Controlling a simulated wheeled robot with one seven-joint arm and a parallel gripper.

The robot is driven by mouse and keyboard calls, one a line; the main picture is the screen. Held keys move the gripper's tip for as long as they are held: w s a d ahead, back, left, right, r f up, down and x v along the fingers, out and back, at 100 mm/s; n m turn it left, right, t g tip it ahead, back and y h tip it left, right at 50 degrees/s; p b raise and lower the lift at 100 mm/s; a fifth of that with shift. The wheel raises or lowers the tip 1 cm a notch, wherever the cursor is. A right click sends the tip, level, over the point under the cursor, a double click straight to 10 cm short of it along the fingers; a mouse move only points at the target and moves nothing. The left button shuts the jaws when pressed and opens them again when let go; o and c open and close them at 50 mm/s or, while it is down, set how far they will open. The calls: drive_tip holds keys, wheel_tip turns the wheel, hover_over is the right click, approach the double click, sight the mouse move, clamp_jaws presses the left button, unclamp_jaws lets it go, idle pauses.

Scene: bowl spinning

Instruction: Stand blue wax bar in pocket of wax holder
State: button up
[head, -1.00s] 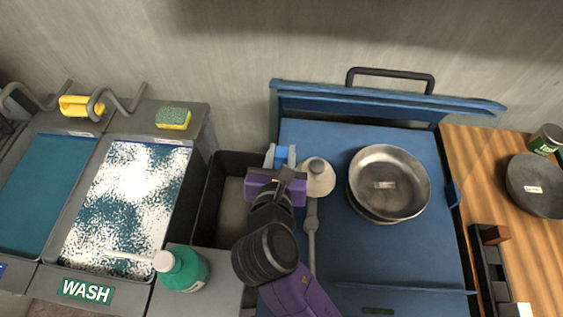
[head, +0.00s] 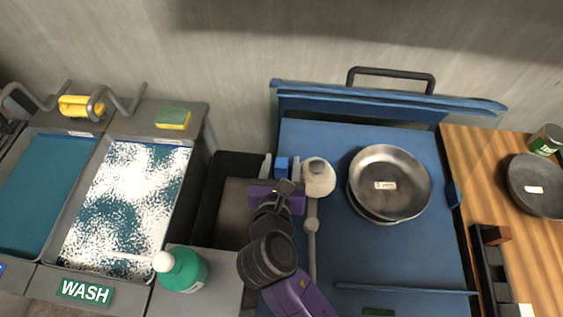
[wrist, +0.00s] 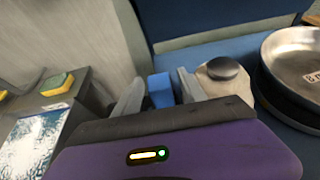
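The blue wax bar (head: 281,164) is between the two fingers of my gripper (head: 281,168), near the left edge of the blue bench. In the wrist view the bar (wrist: 161,90) stands out between the fingertips (wrist: 160,92), with narrow gaps on both sides. The gripper looks open around it. The bar's lower part is hidden by my gripper, so I cannot tell what it rests on. The black wax holder (head: 481,262) is at the right on the wooden top. A brown block and a white block show at its pockets; it is partly cut off by the picture's lower edge.
A grey round-headed fixture (head: 318,178) stands just right of my gripper. Stacked metal bowls (head: 390,182) sit on the blue bench (head: 400,255). A dark bin (head: 208,215) is left of my gripper. A green bottle (head: 183,272) stands at the front left.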

drive_tip(key=shift+r, duration=0.2)
drive_tip(key=v, duration=1.2)
drive_tip(key=shift+b, duration=0.3)
